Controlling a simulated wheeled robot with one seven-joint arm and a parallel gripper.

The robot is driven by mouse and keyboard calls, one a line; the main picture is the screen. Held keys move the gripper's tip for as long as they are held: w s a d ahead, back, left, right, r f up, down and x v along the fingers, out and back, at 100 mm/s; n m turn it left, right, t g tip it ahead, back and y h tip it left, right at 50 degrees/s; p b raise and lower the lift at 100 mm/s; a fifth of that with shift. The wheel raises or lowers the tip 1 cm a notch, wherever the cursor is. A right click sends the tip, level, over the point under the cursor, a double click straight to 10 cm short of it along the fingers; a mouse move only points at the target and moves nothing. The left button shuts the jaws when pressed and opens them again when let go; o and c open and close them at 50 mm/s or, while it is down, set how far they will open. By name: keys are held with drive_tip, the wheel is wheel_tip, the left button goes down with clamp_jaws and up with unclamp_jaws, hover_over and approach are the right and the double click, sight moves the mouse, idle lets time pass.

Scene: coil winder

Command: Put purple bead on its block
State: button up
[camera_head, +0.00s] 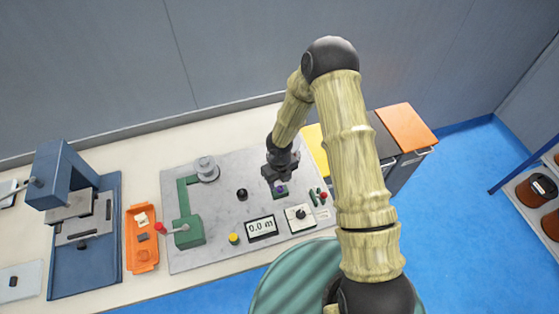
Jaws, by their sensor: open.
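The purple bead (280,187) shows just below my gripper (280,178) on the grey plate's right half. A small dark green block (283,195) is directly under or beside the bead; the view is too small to tell whether the bead rests on it. My gripper is open and points down, with its fingertips at or just above the bead. The fingers hide part of the bead, and no grip on it shows.
On the grey plate (215,232) are a green winder with a red-knobbed crank (188,232), a black knob (242,194), a yellow button (234,239), a display reading 0.0 m (262,228) and a dial box (299,218). An orange tray (142,258) and blue press (85,235) stand left.

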wheel_tip(320, 180, up, 14)
idle(0.3)
